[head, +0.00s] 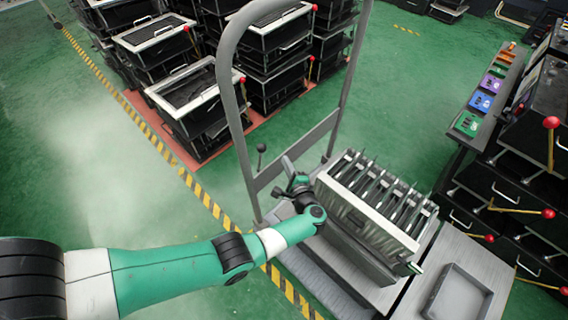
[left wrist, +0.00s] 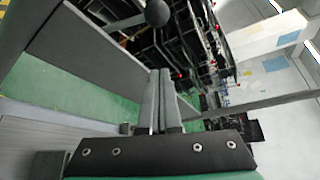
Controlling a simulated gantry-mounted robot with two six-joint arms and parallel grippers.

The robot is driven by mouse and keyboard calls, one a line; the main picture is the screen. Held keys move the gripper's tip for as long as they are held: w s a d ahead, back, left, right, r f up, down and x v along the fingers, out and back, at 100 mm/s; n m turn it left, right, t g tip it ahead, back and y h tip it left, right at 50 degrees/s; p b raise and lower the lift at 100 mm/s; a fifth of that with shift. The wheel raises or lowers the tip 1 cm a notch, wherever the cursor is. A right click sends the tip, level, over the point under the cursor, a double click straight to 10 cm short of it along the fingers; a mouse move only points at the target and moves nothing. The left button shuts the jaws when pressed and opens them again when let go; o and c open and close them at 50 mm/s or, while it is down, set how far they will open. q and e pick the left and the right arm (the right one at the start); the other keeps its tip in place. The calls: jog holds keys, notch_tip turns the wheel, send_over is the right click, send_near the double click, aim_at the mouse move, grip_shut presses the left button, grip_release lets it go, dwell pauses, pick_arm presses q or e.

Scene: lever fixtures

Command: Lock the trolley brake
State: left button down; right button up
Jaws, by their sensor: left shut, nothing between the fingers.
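The trolley (head: 330,275) is a grey flat cart with a tall tubular handle frame (head: 236,110). A short brake lever with a black ball knob (head: 262,148) stands upright by the frame's lower crossbar. The knob also shows at the top of the left wrist view (left wrist: 157,12). My left gripper (head: 287,162) is over the trolley's handle end, just right of and slightly below the knob in the head view. Its fingers are shut and empty in the left wrist view (left wrist: 160,72), with the knob beyond their tips, apart from them. My right gripper is out of view.
A metal rack with upright plates (head: 370,210) sits on the trolley close to my left wrist. A grey table with a shallow tray (head: 458,295) stands at the right. Black crates (head: 190,95) are stacked behind. Red-knobbed levers (head: 550,122) line the right side.

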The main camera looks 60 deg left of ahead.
pick_arm(q)
jog(key=b+x, duration=0.3)
jog(key=x, duration=0.5)
jog(key=shift+s+d+r+p, duration=0.15)
jog(key=shift+s+r, duration=0.15)
jog(key=shift+s, duration=0.3)
jog(key=shift+s+r+p, duration=0.1)
jog(key=shift+s+r, duration=0.25)
jog(key=shift+s, duration=0.3)
jog(key=shift+s+d+r+p, duration=0.15)
jog(key=shift+s+r, duration=0.15)
jog(key=shift+s, duration=0.3)
jog(key=shift+a, duration=0.1)
